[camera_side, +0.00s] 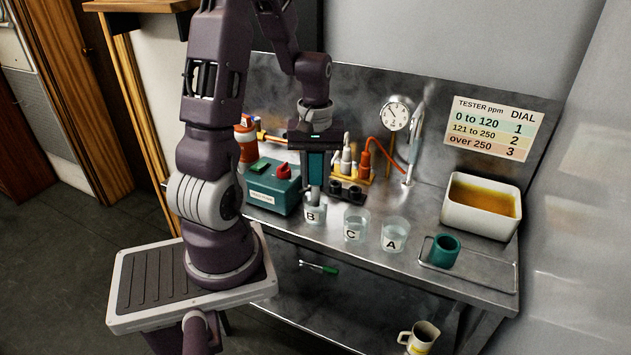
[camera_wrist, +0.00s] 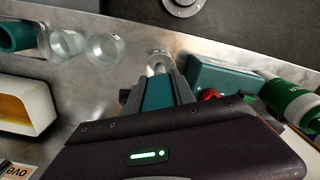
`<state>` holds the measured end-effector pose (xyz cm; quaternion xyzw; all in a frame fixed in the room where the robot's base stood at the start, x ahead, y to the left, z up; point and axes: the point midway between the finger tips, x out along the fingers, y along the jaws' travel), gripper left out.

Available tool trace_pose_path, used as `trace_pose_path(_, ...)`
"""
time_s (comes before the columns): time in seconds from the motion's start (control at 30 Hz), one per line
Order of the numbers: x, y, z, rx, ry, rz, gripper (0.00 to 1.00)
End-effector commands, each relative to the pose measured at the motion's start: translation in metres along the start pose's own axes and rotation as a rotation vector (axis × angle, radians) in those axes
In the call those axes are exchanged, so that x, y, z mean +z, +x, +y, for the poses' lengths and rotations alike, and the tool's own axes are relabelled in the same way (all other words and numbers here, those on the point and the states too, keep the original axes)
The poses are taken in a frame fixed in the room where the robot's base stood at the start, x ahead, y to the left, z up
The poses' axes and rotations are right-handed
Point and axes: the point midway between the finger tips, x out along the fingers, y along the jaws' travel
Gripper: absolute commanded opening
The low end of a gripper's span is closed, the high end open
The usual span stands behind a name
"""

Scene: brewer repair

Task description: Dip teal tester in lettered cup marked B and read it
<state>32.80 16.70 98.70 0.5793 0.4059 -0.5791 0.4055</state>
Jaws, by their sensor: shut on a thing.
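My gripper (camera_side: 316,172) is shut on the teal tester (camera_side: 316,162), which hangs upright over the bench. The tester also shows between the fingers in the wrist view (camera_wrist: 157,93). Its narrow grey lower end comes down at the mouth of the clear cup marked B (camera_side: 316,215), seemingly inside the rim. I cannot tell how deep it is in the liquid. No reading on the tester is legible. Cup B shows just beyond the fingers in the wrist view (camera_wrist: 157,61). Clear cups marked C (camera_side: 356,225) and A (camera_side: 394,236) stand to its right.
A teal box with a red knob (camera_side: 272,190) stands close left of the tester. A rack of bottles (camera_side: 348,175) is behind. A teal mug (camera_side: 445,249) on a tray, an amber-filled basin (camera_side: 482,208) and a tester ppm chart (camera_side: 492,128) are at right.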

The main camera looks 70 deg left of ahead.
Motion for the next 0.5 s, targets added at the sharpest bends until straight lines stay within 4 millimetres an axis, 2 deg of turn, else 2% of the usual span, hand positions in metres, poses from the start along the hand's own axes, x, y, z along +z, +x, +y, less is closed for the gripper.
trace_pose_path(0.5, 0.000, -0.034, 0.000, 0.001, 0.000, 0.002, 0.00)
